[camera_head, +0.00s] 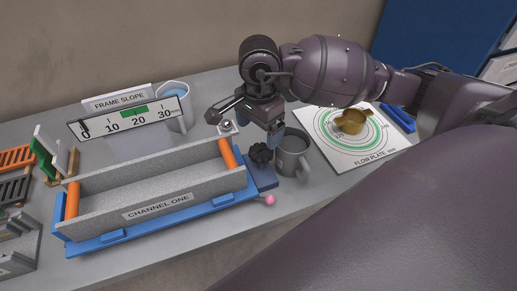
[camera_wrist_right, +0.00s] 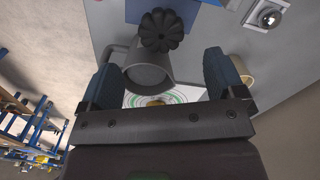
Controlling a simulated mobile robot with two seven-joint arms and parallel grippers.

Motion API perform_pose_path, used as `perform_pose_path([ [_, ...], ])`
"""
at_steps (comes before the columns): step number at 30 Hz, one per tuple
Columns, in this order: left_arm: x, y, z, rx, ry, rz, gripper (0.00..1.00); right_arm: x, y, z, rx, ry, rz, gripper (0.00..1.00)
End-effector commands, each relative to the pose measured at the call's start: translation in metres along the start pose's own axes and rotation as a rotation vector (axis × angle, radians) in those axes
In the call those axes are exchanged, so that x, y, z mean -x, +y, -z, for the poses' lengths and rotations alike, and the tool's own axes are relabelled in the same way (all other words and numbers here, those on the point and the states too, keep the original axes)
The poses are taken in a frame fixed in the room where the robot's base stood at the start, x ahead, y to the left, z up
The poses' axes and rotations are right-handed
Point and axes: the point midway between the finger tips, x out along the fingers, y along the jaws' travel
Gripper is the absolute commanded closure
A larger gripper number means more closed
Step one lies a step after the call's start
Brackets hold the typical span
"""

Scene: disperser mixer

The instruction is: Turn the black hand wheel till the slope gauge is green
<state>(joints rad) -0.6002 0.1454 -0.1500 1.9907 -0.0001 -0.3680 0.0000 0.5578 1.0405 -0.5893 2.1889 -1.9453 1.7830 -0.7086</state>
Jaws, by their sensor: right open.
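The black hand wheel (camera_head: 260,154) sits at the right end of the blue-based channel frame, low and lobed. It also shows at the top of the right wrist view (camera_wrist_right: 161,31). The slope gauge (camera_head: 128,117) is a white tilted plate marked up to 30, with a green band near 20. A dark pointer mark sits at its left end, near 0, outside the green. My right gripper (camera_head: 250,124) is open and empty, above and close to the wheel. In the right wrist view its fingers (camera_wrist_right: 160,62) stand apart, with the wheel beyond the tips. My left gripper is not in view.
A grey mug (camera_head: 292,152) stands just right of the wheel. The grey channel (camera_head: 150,190) with orange ends lies left of it. A flow plate (camera_head: 375,145) with a brass cup (camera_head: 352,121) lies at right. A pink ball (camera_head: 269,199) is near the front edge.

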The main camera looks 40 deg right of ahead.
Motion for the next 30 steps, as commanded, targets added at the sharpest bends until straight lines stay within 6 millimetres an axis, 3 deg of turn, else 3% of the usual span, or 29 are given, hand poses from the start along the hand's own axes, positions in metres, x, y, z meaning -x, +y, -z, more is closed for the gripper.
perform_pose_path([
  [6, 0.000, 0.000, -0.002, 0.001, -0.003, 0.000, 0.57, -0.040, 0.001, 0.000, -0.003, -0.003, -0.004, 0.12],
  [13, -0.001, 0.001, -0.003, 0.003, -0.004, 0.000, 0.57, -0.069, 0.000, 0.000, -0.003, -0.002, -0.002, 0.12],
  [27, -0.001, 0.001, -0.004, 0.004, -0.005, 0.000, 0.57, -0.079, 0.000, 0.000, -0.002, -0.001, 0.000, 0.12],
  [30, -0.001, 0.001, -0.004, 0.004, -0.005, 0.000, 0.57, -0.078, 0.000, 0.000, -0.002, -0.001, 0.000, 0.27],
])
